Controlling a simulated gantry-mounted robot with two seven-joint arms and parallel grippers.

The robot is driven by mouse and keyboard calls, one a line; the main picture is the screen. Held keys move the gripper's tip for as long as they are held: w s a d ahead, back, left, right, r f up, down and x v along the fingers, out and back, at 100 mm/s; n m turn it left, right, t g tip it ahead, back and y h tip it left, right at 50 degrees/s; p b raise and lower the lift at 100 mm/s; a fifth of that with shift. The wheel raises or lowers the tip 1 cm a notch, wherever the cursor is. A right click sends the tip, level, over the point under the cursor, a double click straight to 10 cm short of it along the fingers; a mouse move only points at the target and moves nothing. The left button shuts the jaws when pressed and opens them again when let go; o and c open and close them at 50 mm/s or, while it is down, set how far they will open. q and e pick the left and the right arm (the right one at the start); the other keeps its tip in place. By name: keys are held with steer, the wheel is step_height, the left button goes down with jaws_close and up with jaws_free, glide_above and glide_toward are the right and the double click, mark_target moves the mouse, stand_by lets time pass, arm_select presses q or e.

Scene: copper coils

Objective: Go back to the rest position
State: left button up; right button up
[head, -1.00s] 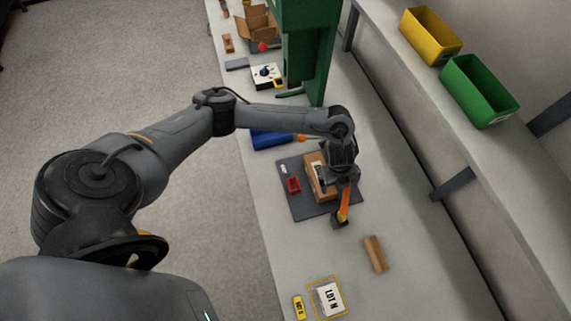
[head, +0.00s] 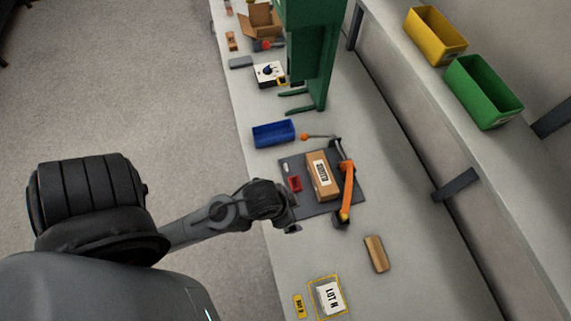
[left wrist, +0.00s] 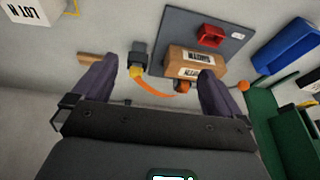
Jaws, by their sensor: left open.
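My left gripper (head: 292,212) hangs over the near edge of the bench, just left of the dark grey mat (head: 352,202). In the left wrist view its two fingers (left wrist: 160,88) are spread wide with nothing held between them. A cardboard box (head: 317,182) with a white printed label lies on the mat, apart from the gripper. An orange strap-like arm (head: 348,185) stands beside the box. My right gripper does not show in either view.
A small red tray (head: 295,184) sits on the mat near the gripper. A blue bin (head: 273,134) and a green machine frame (head: 312,60) stand farther back. A brown block (head: 376,253) and a white LOT N box (head: 329,296) lie toward the front. The floor at left is clear.

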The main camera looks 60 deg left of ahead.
arm_select(q)
steer(key=shift+s+a+n, duration=0.3)
steer(key=shift+s+a, duration=0.15)
steer(key=shift+s, duration=0.1)
